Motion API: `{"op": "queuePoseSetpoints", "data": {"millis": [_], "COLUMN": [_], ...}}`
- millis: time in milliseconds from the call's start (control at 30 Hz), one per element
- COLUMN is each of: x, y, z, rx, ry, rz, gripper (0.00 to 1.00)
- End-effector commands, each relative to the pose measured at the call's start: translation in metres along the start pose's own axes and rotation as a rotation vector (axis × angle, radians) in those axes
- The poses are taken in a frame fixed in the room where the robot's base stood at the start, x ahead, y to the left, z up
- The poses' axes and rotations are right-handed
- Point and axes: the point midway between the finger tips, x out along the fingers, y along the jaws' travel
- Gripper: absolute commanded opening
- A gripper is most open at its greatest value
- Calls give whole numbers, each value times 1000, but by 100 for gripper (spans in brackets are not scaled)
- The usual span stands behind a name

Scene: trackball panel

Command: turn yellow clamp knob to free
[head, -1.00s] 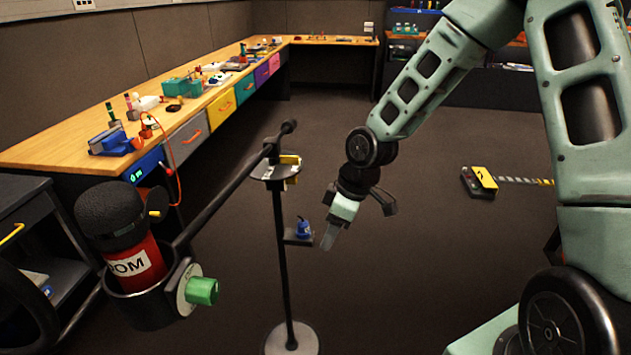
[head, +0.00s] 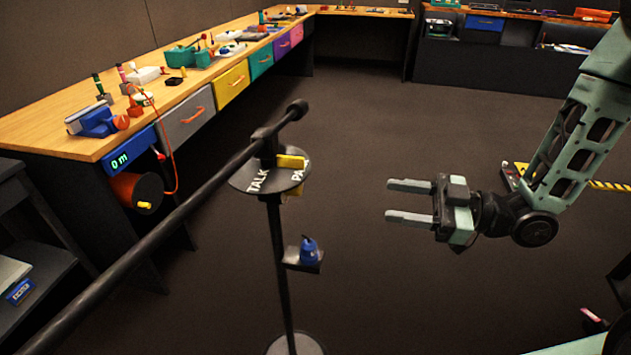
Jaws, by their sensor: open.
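The yellow clamp knob (head: 291,162) sits on the round dark plate (head: 243,184) at the top of the stand, beside the boom pole. The plate bears white lettering, "TALK" and a partly hidden word starting "PA". My gripper (head: 388,202) is to the right of the knob, pointing left, with its two fingers apart and nothing between them. A clear gap lies between the fingertips and the plate.
The long boom pole (head: 180,225) crosses from lower left to the stand top. A small shelf on the stand holds a blue object (head: 309,250). A workbench (head: 65,128) with coloured drawers runs along the left. Open floor lies right of the stand.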

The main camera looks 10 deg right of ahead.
Motion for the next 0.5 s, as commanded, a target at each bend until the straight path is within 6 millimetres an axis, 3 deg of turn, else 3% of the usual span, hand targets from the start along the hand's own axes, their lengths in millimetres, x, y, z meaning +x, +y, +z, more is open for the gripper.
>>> {"op": "queuePoseSetpoints", "data": {"millis": [167,500], "x": [25,96], "y": [-1,0], "z": [-1,-1], "rx": [-1,-3], "ry": [1,0], "rz": [-6,-5], "gripper": [52,52]}}
